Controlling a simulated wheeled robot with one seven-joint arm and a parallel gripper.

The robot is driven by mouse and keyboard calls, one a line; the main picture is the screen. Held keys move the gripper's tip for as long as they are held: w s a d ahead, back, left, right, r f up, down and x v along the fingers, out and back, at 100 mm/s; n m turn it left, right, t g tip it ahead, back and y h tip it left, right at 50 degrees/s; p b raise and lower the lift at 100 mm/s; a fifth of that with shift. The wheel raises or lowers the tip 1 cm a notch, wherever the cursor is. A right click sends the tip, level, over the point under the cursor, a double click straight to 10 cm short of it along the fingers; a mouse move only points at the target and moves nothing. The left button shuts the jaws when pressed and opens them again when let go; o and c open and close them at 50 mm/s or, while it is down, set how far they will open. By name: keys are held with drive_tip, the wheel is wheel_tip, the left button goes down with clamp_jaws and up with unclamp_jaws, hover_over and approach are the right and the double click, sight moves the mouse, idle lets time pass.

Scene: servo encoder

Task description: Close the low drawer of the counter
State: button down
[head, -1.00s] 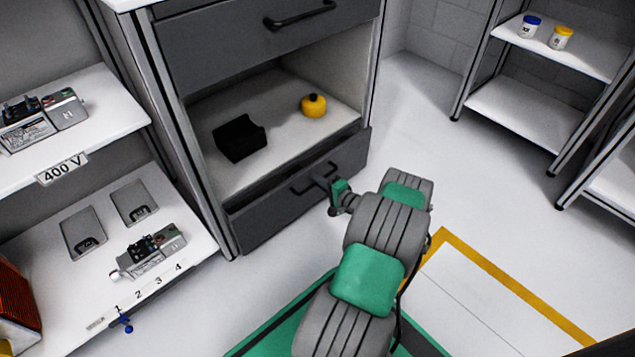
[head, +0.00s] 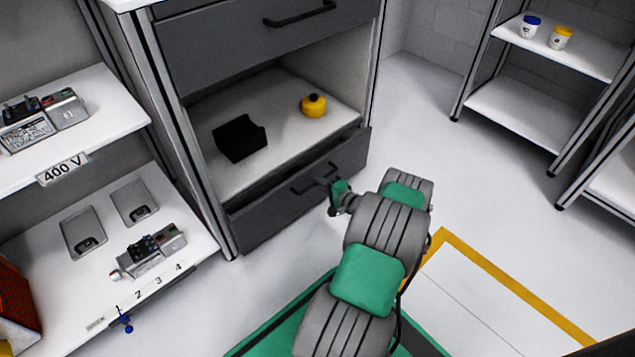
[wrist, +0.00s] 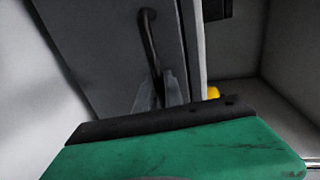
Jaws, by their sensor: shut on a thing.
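The low drawer (head: 290,204) of the counter has a dark grey front with a black bar handle (head: 312,178). Its front stands a little out from the counter frame, with a narrow dark gap behind its top edge. My gripper (head: 328,183) is at the handle, shut on it; my arm partly hides the fingers in the head view. In the wrist view the fingers (wrist: 162,92) close around the lower part of the handle (wrist: 149,40), against the grey drawer front (wrist: 105,45).
Above the drawer, an open bay holds a black block (head: 239,138) and a yellow container (head: 313,105). A shut upper drawer (head: 255,45) is over it. Shelves with devices (head: 150,250) stand at left, a rack (head: 530,115) at right. The floor right of the counter is clear.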

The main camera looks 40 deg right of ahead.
drive_tip(key=shift+w, duration=0.15)
drive_tip(key=x, duration=0.3)
drive_tip(key=shift+w+r, duration=0.35)
drive_tip(key=shift+w, duration=0.15)
drive_tip(key=c, duration=1.5)
unclamp_jaws()
drive_tip(key=shift+w, duration=0.1)
drive_tip(key=shift+o, duration=0.2)
drive_tip(key=shift+r, duration=0.1)
drive_tip(key=p+v, duration=0.3)
drive_tip(key=v, duration=0.5)
drive_tip(key=shift+f, duration=0.25)
drive_tip(key=shift+a, duration=0.1)
